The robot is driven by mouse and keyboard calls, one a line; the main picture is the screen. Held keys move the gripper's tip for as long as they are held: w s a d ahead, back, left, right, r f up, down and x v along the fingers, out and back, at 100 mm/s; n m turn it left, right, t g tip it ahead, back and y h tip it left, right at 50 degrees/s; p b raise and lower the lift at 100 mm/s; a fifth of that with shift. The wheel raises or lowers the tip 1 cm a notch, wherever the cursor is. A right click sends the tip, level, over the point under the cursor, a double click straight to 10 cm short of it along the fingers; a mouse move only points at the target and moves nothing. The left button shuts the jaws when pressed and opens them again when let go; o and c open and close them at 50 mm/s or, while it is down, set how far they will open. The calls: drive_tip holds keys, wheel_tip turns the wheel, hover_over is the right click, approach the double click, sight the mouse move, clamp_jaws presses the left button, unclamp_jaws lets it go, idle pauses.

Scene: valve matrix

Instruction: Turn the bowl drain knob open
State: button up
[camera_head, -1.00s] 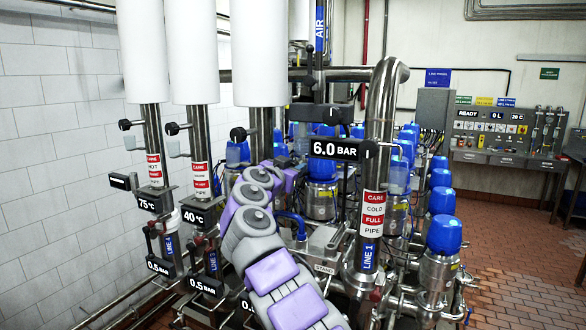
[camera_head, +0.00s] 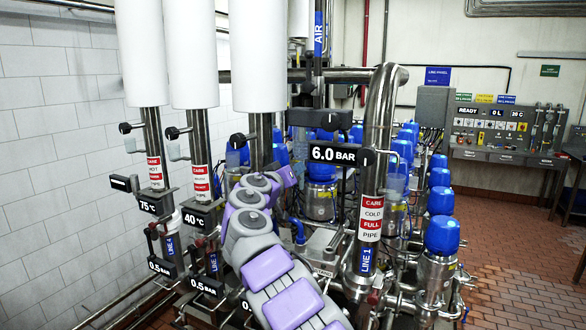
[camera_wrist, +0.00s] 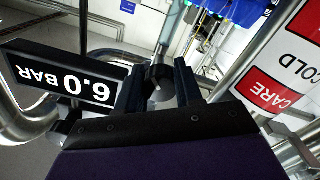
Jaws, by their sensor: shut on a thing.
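In the wrist view my gripper (camera_wrist: 159,88) has its two dark fingers on either side of a dark, round-ended knob (camera_wrist: 158,76) and is shut on it. No label shows on this knob, so I cannot tell from the frames whether it is the bowl drain knob. In the head view my grey and purple arm reaches up among the pipes; its gripper end is not clearly visible there.
A "6.0 BAR" sign (camera_head: 335,154) is close to the gripper, at left in the wrist view (camera_wrist: 62,76). The Line 1 pipe (camera_head: 379,110) stands right of my arm. Blue-capped valves (camera_head: 442,236) crowd the right. Open tiled floor (camera_head: 510,240) lies beyond.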

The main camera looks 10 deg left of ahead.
drive_tip(key=n+p, duration=0.1)
drive_tip(key=n, duration=0.1)
drive_tip(key=n+p, duration=0.2)
drive_tip(key=n, duration=0.1)
drive_tip(key=shift+a+r+n, duration=0.15)
drive_tip(key=shift+r+n, duration=0.15)
drive_tip(key=shift+r, duration=0.05)
drive_tip(key=shift+f+n+p, duration=0.15)
drive_tip(key=shift+n+p, duration=0.65)
drive_tip(key=shift+n, duration=0.15)
drive_tip(key=shift+f+n+p, duration=0.1)
drive_tip(key=shift+n+p, duration=0.65)
drive_tip(key=shift+n, duration=0.2)
drive_tip(key=shift+f, duration=0.1)
drive_tip(key=o, duration=0.7)
drive_tip(key=shift+a, duration=0.1)
drive_tip(key=o, duration=0.3)
drive_tip(key=shift+a+f, duration=0.1)
drive_tip(key=shift+a, duration=0.1)
drive_tip(key=shift+o, duration=0.2)
drive_tip(key=shift+d, duration=0.15)
drive_tip(key=b+v, duration=0.1)
drive_tip(key=v, duration=1.6)
drive_tip(key=shift+a, duration=0.3)
